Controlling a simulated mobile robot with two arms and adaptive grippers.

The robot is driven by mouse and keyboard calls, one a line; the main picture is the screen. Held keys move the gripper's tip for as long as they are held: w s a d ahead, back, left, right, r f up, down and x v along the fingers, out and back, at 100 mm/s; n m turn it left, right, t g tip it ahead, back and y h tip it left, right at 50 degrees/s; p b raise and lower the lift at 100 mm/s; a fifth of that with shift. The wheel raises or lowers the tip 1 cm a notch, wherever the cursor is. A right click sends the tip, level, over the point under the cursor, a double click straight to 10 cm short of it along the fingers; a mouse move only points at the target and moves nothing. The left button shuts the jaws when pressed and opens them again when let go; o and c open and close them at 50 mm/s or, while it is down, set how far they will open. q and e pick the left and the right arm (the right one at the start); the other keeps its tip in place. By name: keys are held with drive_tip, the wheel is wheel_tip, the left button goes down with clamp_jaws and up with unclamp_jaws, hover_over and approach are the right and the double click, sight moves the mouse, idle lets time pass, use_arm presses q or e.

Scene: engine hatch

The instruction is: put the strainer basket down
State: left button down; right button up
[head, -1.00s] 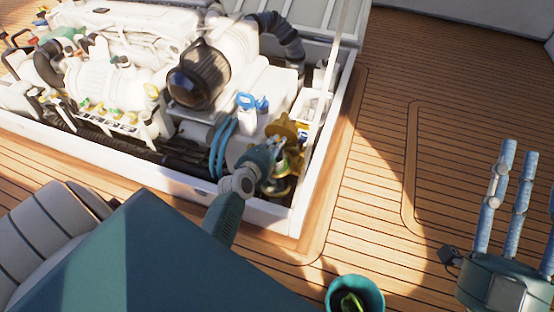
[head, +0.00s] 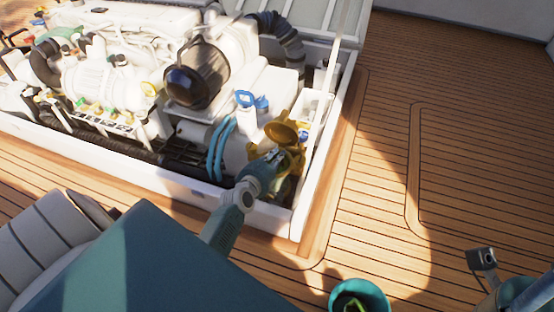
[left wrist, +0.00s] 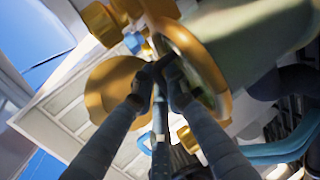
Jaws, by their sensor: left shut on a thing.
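My left gripper (head: 279,156) reaches into the right front corner of the engine hatch, at the brass strainer (head: 293,157). The strainer's round brass lid (head: 282,132) stands open behind the fingertips. In the left wrist view, my left fingers (left wrist: 158,76) close together between the round brass lid (left wrist: 112,84) and the brass ring of the strainer (left wrist: 205,68). They are shut on a small part taken as the strainer basket. Its body is mostly hidden, and I cannot tell how deep it sits. My right gripper's fingers are outside the picture.
A teal bucket (head: 374,292) with something dark and green inside stands on the deck at the bottom. The white hatch rim (head: 321,158) runs close beside my left gripper. Blue hoses (head: 219,150) lie to its left. The teak deck (head: 375,180) on the right is clear.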

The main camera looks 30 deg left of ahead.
use_arm(q)
drive_tip(key=shift+r, duration=0.1)
drive_tip(key=shift+f, duration=0.2)
drive_tip(key=c, duration=2)
unclamp_jaws()
